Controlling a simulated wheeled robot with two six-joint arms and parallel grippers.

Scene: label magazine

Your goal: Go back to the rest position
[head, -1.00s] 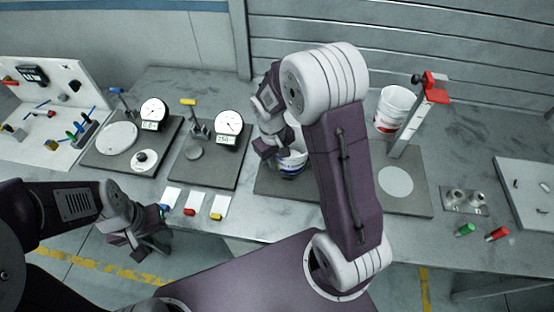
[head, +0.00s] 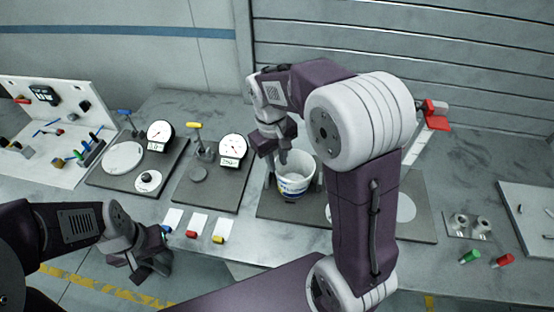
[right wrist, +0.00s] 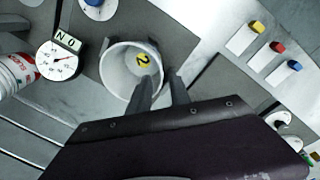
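My right gripper (head: 279,155) is above the left rim of a white bucket (head: 296,187) with a blue and yellow band. In the right wrist view its two fingers (right wrist: 160,82) are apart with a gap between them. One finger overlaps the bucket (right wrist: 112,75) at its rim and the other is outside it; whether they touch it cannot be told. A yellow label with a 2 (right wrist: 143,61) shows inside the bucket. My left gripper (head: 150,268) hangs in front of the table's front edge at the left; its fingers are too unclear to judge.
Two dial gauges (head: 160,134) (head: 233,149) stand on dark plates. Cards with coloured pegs (head: 196,226) lie near the front edge. A red-topped post (head: 436,115) is behind my right arm. Green and red pegs (head: 469,257) lie right.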

